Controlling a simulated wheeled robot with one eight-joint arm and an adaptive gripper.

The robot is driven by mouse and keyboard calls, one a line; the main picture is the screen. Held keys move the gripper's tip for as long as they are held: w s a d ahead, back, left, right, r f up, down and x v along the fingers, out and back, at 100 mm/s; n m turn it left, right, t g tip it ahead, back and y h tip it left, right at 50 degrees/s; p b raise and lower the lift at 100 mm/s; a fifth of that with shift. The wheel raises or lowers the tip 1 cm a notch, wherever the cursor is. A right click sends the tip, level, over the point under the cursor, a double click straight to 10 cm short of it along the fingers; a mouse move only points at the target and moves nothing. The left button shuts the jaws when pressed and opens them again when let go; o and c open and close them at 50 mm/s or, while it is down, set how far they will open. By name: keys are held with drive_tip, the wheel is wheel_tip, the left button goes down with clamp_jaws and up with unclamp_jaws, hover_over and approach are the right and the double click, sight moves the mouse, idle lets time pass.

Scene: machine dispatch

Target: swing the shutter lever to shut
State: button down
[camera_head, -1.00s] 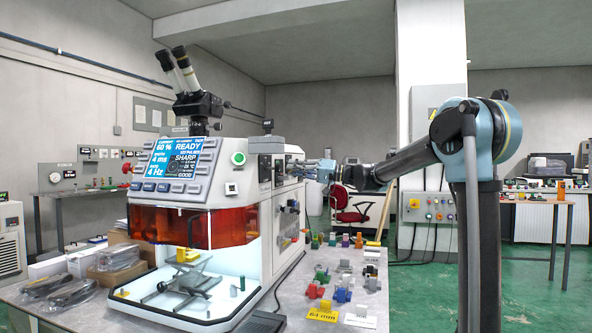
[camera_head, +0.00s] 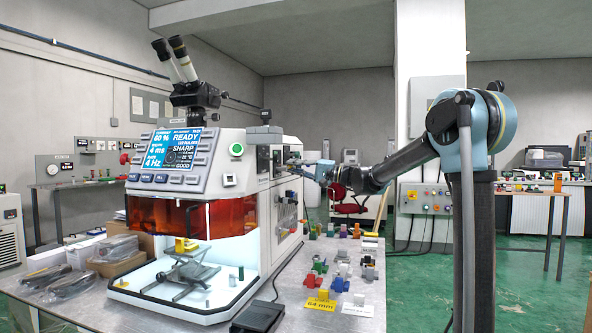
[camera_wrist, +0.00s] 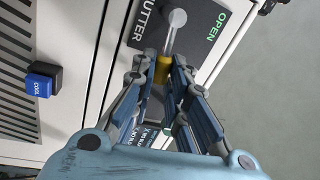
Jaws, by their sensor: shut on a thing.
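The shutter lever (camera_wrist: 174,32) shows in the wrist view as a metal rod on a dark plate marked "SHUTTER" and "OPEN". Its round pivot end is at the top and its yellow grip (camera_wrist: 161,70) points down in the picture. My gripper (camera_wrist: 163,78) is shut on the yellow grip, a finger on either side. The word "OPEN" lies right of the rod; no "SHUT" word is readable. In the head view my gripper (camera_head: 296,168) is at the right side of the machine (camera_head: 247,178), and the lever is too small to make out.
Small coloured parts (camera_head: 318,281) and a yellow "64 mm" card (camera_head: 319,304) lie on the table right of the machine. A black foot pedal (camera_head: 258,316) lies at the table's front.

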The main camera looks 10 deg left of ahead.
drive_tip(key=shift+w, duration=0.1)
drive_tip(key=c, duration=1.6)
unclamp_jaws()
drive_tip(key=shift+f, duration=0.15)
drive_tip(key=shift+d, duration=0.1)
drive_tip(key=d, duration=0.4)
drive_tip(key=d+f, duration=0.1)
drive_tip(key=d, duration=0.2)
drive_tip(key=d+f, duration=0.1)
drive_tip(key=d, duration=0.3)
drive_tip(key=shift+s+d, duration=0.25)
drive_tip(key=shift+d, duration=0.1)
